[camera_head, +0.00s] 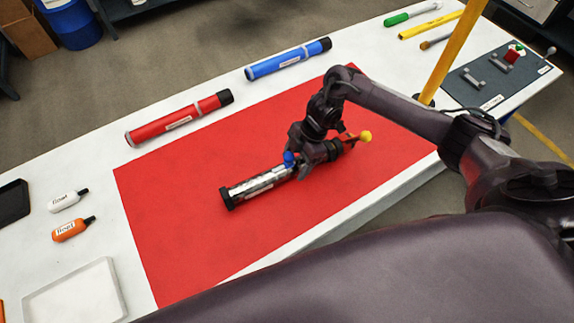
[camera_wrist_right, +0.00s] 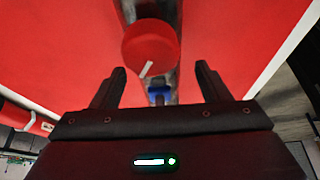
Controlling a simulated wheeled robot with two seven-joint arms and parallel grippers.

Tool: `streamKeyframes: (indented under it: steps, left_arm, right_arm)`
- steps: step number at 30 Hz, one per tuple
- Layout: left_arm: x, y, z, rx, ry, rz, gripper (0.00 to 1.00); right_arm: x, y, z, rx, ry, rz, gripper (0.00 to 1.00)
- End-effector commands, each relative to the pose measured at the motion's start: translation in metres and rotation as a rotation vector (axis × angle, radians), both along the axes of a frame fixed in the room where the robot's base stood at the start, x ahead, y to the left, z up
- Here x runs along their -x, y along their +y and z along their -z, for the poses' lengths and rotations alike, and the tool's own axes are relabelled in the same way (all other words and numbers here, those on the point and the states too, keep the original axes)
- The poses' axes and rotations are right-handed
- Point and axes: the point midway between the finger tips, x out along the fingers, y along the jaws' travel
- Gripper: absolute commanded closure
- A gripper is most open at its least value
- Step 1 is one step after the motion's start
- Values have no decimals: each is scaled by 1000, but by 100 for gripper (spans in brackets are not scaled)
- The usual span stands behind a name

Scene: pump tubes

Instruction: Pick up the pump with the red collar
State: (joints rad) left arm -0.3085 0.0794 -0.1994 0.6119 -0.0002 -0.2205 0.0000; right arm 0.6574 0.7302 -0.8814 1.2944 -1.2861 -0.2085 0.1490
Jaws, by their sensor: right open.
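A silver pump (camera_head: 262,184) lies on the red mat with its black end toward the left. A blue fitting (camera_head: 289,158) and a red part (camera_head: 348,140) with a yellow knob (camera_head: 365,136) show along it. My right gripper (camera_head: 303,165) is low over the pump's right part and hides some of it. In the right wrist view a round red part (camera_wrist_right: 150,44) with a white mark and a blue piece (camera_wrist_right: 160,94) show between the two spread fingers. The gripper is open, with gaps on both sides. My left gripper is not in view.
A red tube (camera_head: 178,118) and a blue tube (camera_head: 288,59) lie on the white table behind the red mat (camera_head: 175,235). Two small bottles and a white tray (camera_head: 75,295) are at the left. A yellow post (camera_head: 450,55) stands behind my right arm.

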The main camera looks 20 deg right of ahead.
Motion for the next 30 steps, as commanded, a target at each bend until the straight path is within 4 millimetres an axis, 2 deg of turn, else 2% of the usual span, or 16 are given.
streamKeyframes:
  steps: [4,11,27,30]
  left_arm:
    - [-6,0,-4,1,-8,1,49]
    - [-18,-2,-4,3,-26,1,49]
    - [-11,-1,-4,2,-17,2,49]
    - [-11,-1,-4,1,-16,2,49]
  right_arm:
    - [0,5,12,0,0,0,31]
    - [0,5,14,1,-2,0,31]
    - [-1,5,14,1,-2,0,100]
    - [-1,5,13,1,-3,0,100]
